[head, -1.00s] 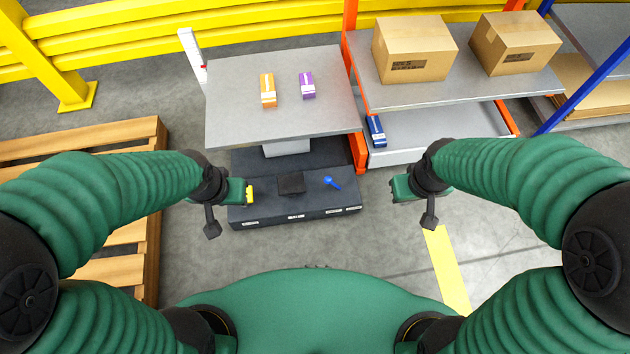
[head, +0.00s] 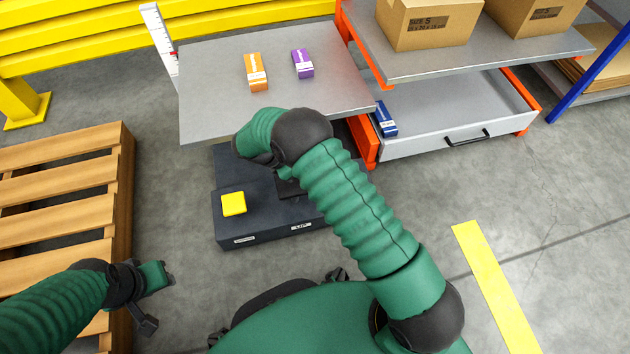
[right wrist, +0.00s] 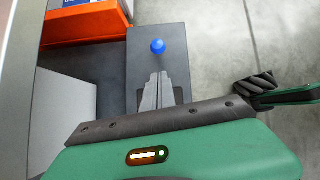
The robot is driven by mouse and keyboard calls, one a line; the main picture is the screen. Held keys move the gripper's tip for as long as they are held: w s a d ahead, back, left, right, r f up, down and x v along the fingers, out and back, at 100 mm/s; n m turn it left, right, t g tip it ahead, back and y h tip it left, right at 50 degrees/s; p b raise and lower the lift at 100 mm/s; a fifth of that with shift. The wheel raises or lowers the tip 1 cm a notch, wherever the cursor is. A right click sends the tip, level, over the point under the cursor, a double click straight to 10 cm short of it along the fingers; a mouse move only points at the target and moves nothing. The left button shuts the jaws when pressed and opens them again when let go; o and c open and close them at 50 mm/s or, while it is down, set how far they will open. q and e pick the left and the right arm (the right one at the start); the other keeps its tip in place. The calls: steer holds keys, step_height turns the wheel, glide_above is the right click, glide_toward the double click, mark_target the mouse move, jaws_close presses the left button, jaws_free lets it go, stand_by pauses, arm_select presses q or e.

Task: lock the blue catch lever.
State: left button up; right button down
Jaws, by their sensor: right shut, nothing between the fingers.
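The blue catch lever shows in the right wrist view as a round blue knob (right wrist: 157,46) over the dark base, just beyond my right fingertips. My right gripper (right wrist: 161,76) is shut and empty, pointing toward the knob; I cannot tell whether they touch. In the head view my right arm hides the lever and its own gripper. The dark base (head: 260,222) of the table carries a yellow button (head: 233,204) and a black part (head: 288,187), partly covered by my arm. My left gripper (head: 168,274) hangs beside the pallet, away from the base; its jaw opening is unclear.
The grey tabletop (head: 210,100) above the base holds an orange box (head: 256,72) and a purple box (head: 302,63). An orange-framed shelf with an open drawer (head: 450,125) holding a blue box (head: 385,119) stands right. A wooden pallet (head: 60,185) lies left.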

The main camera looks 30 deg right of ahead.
steer(key=b+x, duration=0.6)
steer(key=x, duration=0.4)
steer(key=shift+b, duration=0.4)
steer(key=shift+s+d+r, duration=0.1)
